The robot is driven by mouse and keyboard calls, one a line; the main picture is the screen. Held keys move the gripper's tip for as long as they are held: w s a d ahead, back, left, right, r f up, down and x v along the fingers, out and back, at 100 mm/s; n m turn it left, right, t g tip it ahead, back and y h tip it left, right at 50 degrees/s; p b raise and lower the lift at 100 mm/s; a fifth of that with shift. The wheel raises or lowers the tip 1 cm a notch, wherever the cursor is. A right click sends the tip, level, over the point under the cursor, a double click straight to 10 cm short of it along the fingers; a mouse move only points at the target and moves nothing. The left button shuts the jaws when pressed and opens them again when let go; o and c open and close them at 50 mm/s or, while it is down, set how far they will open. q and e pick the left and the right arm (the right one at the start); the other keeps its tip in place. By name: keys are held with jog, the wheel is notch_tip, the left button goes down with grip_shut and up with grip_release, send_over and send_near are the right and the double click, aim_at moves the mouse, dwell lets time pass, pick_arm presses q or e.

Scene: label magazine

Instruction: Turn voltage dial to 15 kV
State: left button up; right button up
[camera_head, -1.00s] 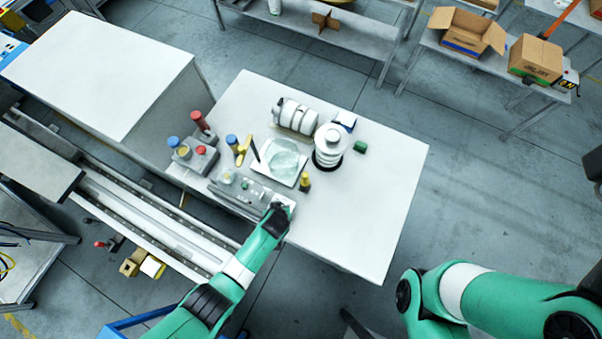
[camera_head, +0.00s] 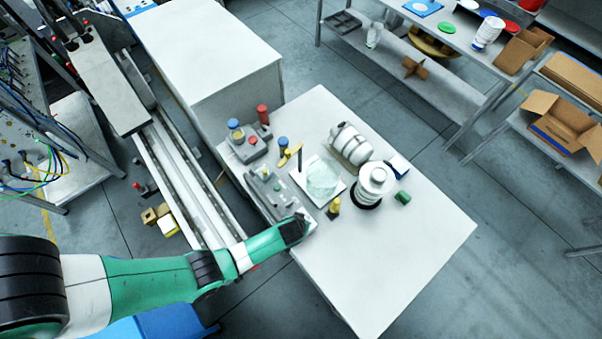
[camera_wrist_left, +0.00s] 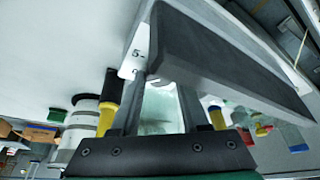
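The grey control unit (camera_head: 265,190) lies along the left edge of the white table in the head view. My left gripper (camera_head: 299,223) is at the near end of this unit and covers that end; the dial cannot be made out there. In the left wrist view the two dark fingers of my left gripper (camera_wrist_left: 160,95) stand apart, with their tips partly behind a large dark block (camera_wrist_left: 220,55). A white scale plate (camera_wrist_left: 137,48) marked "5-" shows beside the block. Whether the fingers press on the dial is hidden. My right gripper is out of view.
A white tray (camera_head: 309,160) with a glass dish, a yellow-capped bottle (camera_head: 334,208) and a white ribbed insulator (camera_head: 374,182) stand close to the left gripper. A grey box (camera_head: 247,150) with coloured caps stands farther back. The near right part of the table is clear.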

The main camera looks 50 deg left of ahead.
pick_arm(q)
grip_shut()
